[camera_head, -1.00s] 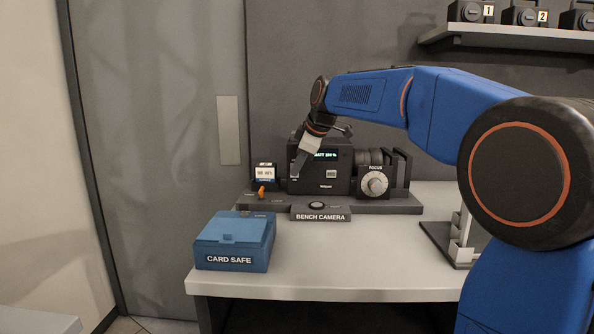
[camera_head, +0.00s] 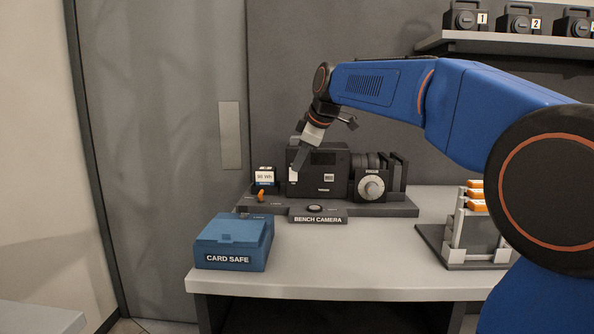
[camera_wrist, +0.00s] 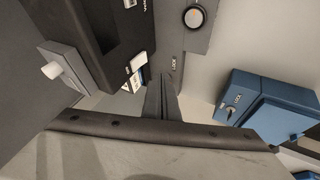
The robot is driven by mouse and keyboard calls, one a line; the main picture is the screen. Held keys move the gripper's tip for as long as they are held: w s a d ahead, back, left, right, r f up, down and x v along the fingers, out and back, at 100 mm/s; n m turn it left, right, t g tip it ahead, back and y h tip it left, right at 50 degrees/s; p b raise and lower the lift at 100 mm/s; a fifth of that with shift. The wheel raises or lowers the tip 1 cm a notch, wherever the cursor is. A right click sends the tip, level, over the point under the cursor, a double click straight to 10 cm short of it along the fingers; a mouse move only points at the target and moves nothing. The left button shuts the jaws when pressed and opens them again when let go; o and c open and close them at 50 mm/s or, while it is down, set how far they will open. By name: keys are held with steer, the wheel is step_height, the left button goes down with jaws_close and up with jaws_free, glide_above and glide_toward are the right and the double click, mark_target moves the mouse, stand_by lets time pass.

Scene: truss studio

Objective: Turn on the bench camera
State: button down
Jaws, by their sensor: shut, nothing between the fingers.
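The bench camera (camera_head: 325,185) is a black box on a dark base (camera_head: 385,209) at the back of the table. Its display (camera_head: 323,158) is dark, with no readable text. A focus dial (camera_head: 374,187) is on its right. An orange lever (camera_head: 261,196) stands before the battery (camera_head: 264,177) at the left. My gripper (camera_head: 297,167) is shut and empty, pointing down at the camera body's left front; whether it touches is unclear. Its fingers show in the wrist view (camera_wrist: 164,97).
A blue card safe (camera_head: 234,242) sits at the table's front left; it also shows in the wrist view (camera_wrist: 262,105). A rack (camera_head: 472,235) with orange-topped items stands right. A shelf (camera_head: 505,41) holds several numbered cameras above. The front middle of the table (camera_head: 350,265) is clear.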

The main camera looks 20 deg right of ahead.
steer(key=v, duration=0.6)
steer(key=shift+s, duration=0.2)
